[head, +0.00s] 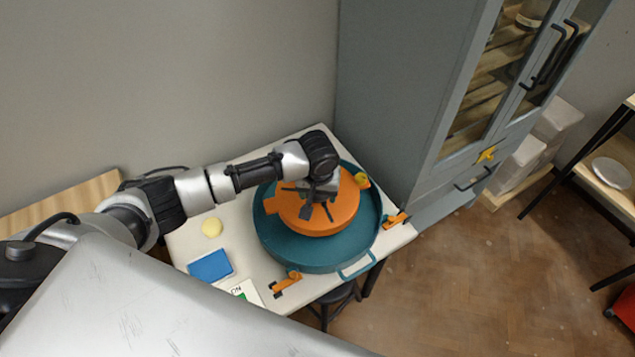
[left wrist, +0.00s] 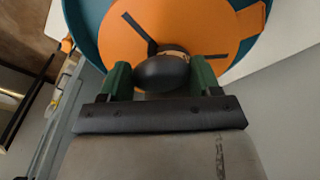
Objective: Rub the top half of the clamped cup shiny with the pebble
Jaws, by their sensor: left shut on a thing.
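My left gripper (head: 320,192) is over the middle of the orange wheel disc (head: 330,222). In the left wrist view its green fingers (left wrist: 160,80) are shut on a dark, smooth, rounded pebble (left wrist: 160,74). A small tan, patterned strip, seemingly the cup (left wrist: 172,49), shows just behind the pebble; the rest is hidden. I cannot tell whether the pebble touches it. Black clamp bars (left wrist: 138,32) lie on the disc around that spot. In the head view the gripper hides the cup and pebble. My right gripper is not in view.
The disc sits in a teal basin (head: 290,262) on a pale table (head: 190,243). Orange clamps (head: 286,283) sit near the table's edge. A grey cabinet (head: 400,90) stands close behind.

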